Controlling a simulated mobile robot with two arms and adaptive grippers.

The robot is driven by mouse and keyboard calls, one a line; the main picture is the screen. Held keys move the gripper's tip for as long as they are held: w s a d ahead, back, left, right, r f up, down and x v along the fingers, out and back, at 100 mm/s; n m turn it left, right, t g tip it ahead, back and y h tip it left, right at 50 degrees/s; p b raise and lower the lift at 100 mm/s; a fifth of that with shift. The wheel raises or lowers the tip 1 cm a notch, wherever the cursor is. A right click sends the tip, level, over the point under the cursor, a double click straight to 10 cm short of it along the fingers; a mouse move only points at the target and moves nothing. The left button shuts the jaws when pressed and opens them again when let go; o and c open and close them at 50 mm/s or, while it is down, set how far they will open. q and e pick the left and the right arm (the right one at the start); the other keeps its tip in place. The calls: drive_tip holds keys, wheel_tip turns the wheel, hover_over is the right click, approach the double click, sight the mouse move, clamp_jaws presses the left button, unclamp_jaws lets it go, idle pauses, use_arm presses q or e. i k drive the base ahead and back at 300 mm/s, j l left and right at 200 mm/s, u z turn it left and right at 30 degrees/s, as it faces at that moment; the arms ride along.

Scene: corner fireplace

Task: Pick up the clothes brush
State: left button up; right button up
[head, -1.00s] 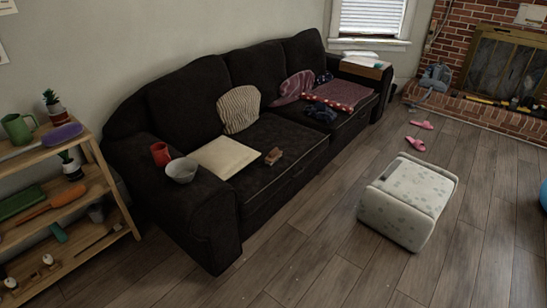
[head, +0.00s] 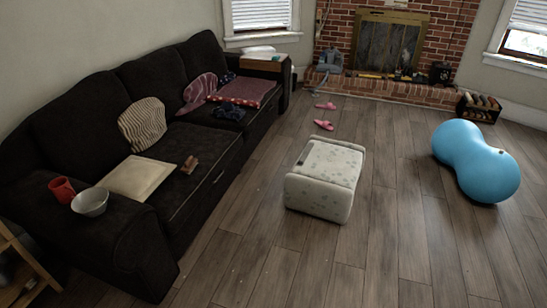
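A small brown wooden object (head: 189,164) lies on the seat of the dark sofa (head: 215,144), near its front edge. It looks like the clothes brush, but it is too small here to be sure. It lies just right of a flat cream cushion or board (head: 138,177). Neither of my grippers is in the head view.
A white patterned pouf (head: 325,180) and pink slippers (head: 324,125) are on the floor. A blue peanut-shaped ball (head: 475,162) lies right. Floor between sofa and pouf is clear.

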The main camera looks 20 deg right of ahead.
sight(188, 166)
drive_tip(key=i+l+u, duration=0.1)
drive_tip(key=i+l, duration=0.2)
drive_tip(key=i, duration=0.2)
drive_tip(key=i+l+u, duration=0.1)
drive_tip(key=i+l, duration=0.25)
drive_tip(key=i, duration=0.2)
